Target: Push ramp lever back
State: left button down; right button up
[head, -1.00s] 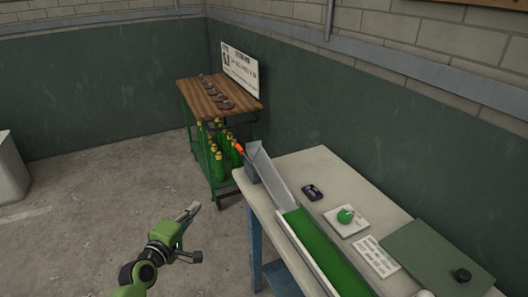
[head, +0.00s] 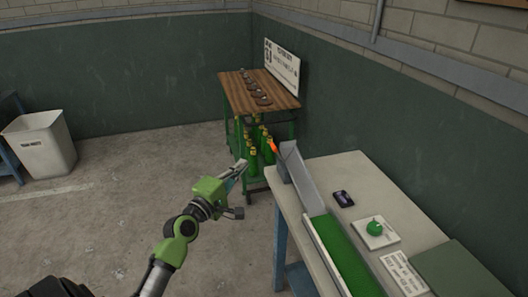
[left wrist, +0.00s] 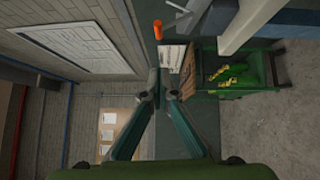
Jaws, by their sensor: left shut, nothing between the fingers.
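The ramp lever (head: 272,146) has an orange grip and stands at the raised far-left end of the metal ramp (head: 303,182). Its orange grip (left wrist: 157,31) also shows near the top middle of the left wrist view, ahead of the fingertips and apart from them. My left gripper (head: 240,168) is shut and empty, to the left of the lever and the table in the head view. Its two fingers (left wrist: 160,92) converge in the left wrist view. My right gripper is not in view.
The ramp leads onto a green turf strip (head: 343,262) on a pale table (head: 350,170). A dark device (head: 343,198) and a green ball (head: 375,227) lie beside it. A wooden-topped cart (head: 245,91) with green bottles stands behind. A bin (head: 40,145) stands far left.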

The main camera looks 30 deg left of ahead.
pick_arm(q)
jog(key=w+d+p, duration=0.2)
jog(key=w, duration=0.7)
jog(key=shift+w+r, duration=0.25)
jog(key=shift+r, duration=0.05)
